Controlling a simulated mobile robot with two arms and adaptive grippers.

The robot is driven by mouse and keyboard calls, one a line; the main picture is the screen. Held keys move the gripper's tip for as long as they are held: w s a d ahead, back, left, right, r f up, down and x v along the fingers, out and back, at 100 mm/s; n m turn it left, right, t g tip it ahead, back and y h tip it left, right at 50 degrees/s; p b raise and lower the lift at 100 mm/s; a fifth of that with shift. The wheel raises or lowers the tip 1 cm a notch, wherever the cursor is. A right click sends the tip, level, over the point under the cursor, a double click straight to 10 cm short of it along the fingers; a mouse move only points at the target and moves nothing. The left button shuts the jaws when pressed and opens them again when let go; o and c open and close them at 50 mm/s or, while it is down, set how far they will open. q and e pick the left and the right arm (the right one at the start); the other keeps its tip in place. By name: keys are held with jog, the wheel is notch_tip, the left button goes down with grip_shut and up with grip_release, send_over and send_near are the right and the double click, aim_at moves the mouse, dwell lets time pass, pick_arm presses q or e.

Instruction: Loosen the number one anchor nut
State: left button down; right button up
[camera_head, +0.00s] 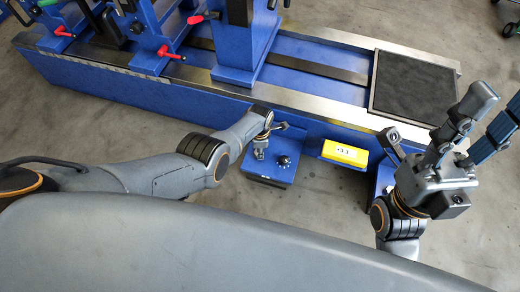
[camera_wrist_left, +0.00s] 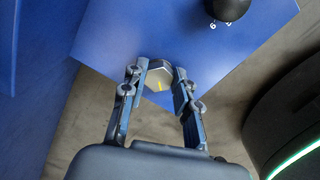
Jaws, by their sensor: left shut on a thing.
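In the head view my left gripper (camera_head: 260,146) points down at the blue foot plate (camera_head: 262,181) in front of the machine, and the nut is hard to make out there. No number label for the nut is readable. My right gripper (camera_head: 494,116) is raised at the right, fingers apart and empty, away from the nut.
A black knob (camera_head: 284,161) stands on the foot plate right of the nut; it also shows in the left wrist view (camera_wrist_left: 228,6), with digits beside it. A yellow display (camera_head: 345,152) is on the blue machine bed (camera_head: 130,92). A dark mat (camera_head: 412,88) lies on top.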

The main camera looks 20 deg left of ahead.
pick_arm(q)
jog(key=c, duration=1)
grip_release()
jog(key=shift+a, duration=0.1)
jog(key=shift+r, duration=0.8)
notch_tip(320, 180, up, 10)
jog(key=shift+r, duration=0.2)
